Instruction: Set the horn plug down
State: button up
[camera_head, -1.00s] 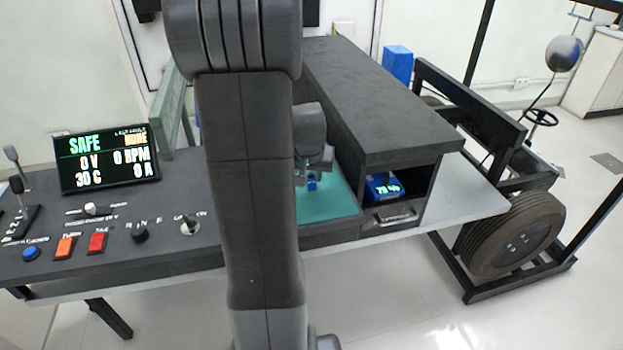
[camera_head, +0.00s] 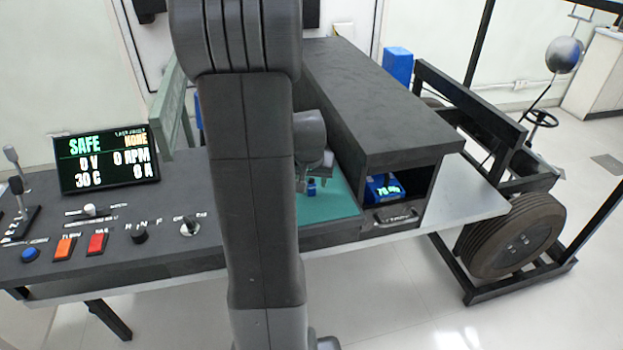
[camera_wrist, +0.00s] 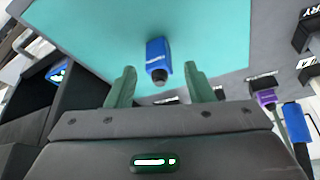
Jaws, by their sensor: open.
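The horn plug, a small blue block with a dark round end (camera_wrist: 158,60), sits on the teal mat (camera_wrist: 205,35) in the wrist view. In the head view the blue plug (camera_head: 311,187) shows on the teal mat (camera_head: 335,205), partly behind my arm. My gripper (camera_wrist: 158,88) is open, with its two green fingers on either side of the space just short of the plug. The plug appears clear of both fingers. In the head view my gripper (camera_head: 318,170) is just above the plug, partly hidden by the arm.
A dark box housing (camera_head: 385,110) stands right of the mat, with a blue lit unit (camera_head: 382,187) in its opening. The control panel with a screen (camera_head: 105,160) lies left. A purple connector (camera_wrist: 265,97) and another blue one (camera_wrist: 296,122) show at the wrist view's right.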

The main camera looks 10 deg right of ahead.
jog(key=v, duration=1.2)
jog(key=shift+p, duration=0.45)
jog(key=shift+r, duration=0.1)
dwell(1.8)
